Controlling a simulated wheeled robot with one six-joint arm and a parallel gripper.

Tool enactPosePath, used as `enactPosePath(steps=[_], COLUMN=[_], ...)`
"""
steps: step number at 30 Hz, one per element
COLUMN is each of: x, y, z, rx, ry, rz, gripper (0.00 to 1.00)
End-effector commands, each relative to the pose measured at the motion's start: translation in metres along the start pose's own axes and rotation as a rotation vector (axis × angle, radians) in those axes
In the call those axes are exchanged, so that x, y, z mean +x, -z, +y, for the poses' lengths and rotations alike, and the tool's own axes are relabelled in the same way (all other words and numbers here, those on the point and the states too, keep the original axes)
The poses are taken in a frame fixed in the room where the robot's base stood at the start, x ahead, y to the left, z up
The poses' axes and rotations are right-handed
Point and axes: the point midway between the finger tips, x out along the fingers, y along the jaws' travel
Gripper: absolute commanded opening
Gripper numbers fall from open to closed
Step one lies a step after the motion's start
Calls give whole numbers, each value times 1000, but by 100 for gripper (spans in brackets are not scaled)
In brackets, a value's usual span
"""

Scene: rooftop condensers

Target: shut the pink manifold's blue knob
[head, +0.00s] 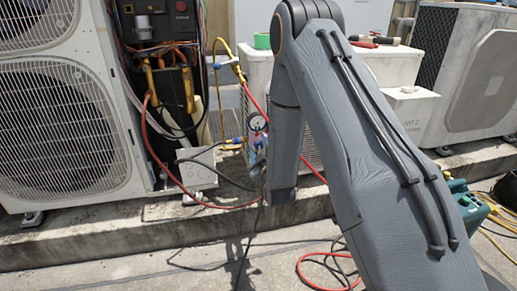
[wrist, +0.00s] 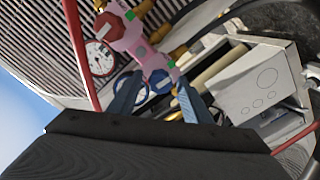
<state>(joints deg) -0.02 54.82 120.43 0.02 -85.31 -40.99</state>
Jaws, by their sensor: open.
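The pink manifold (wrist: 148,57) runs diagonally through the upper middle of the wrist view. Its red knob (wrist: 109,27) is at the upper left end. Its blue knob (wrist: 159,80) is at the lower end. My gripper (wrist: 158,83) is open, with one finger on each side of the blue knob; I cannot tell whether either finger touches it. A red-rimmed gauge (wrist: 100,58) sits left of the manifold, and a blue-rimmed gauge is partly behind the left finger. In the head view the manifold (head: 258,156) is small and partly hidden by my arm, and my gripper is hidden.
A red hose (wrist: 78,50) runs past the gauges. A pale box (wrist: 255,88) with round markings lies to the right. In the head view an open condenser unit (head: 70,115) stands left, with hoses around it. Another condenser (head: 478,75) stands right.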

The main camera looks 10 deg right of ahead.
Motion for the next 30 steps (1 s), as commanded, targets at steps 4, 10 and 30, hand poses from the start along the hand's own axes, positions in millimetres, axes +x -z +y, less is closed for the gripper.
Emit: enactPosePath(steps=[4, 10, 30], x=[4, 4, 3], y=[0, 0, 0], z=[0, 0, 1], rx=[0, 0, 94], ry=[0, 0, 1], rz=[0, -1, -1], gripper=[44, 43, 3])
